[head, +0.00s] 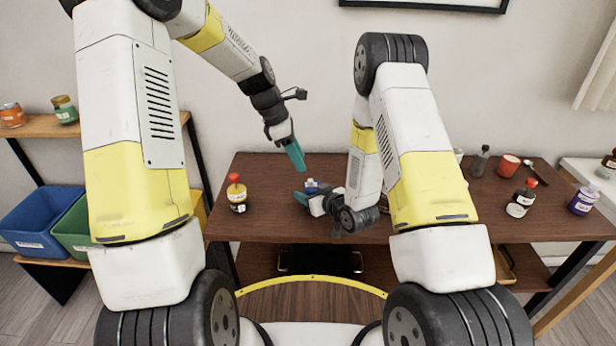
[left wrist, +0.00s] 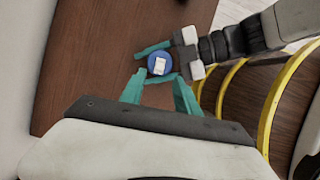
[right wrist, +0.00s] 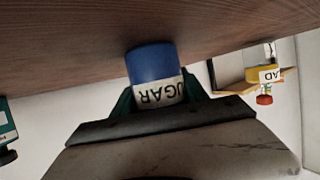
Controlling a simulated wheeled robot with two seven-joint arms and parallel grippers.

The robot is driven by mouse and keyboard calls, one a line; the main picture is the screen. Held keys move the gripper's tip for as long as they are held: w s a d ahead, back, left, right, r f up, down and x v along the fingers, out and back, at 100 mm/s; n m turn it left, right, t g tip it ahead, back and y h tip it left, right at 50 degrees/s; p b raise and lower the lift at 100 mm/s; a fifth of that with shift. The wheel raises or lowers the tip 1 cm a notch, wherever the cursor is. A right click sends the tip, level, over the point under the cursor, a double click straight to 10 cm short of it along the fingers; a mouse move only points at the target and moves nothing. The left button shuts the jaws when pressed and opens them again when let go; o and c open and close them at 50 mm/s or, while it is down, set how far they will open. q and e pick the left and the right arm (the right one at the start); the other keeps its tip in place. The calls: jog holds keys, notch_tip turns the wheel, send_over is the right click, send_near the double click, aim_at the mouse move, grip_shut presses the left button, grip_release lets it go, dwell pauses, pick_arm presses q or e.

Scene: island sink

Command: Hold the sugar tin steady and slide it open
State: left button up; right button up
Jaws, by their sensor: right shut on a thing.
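The sugar tin (head: 311,184) is a small round blue tin on the brown table, partly hidden by my right gripper (head: 305,196). In the right wrist view the tin (right wrist: 152,64) shows a blue body and a white label reading "UGAR", upside down, between the fingers. My right gripper is shut on it from the side.
A red-capped bottle (head: 237,194) stands left of the tin. The table (head: 270,222) is clear in front of the tin.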

aim_at(310, 180)
pick_arm(q)
jog(key=x, duration=0.7)
grip_shut()
jog(key=shift+r, duration=0.1)
dwell(1.2)
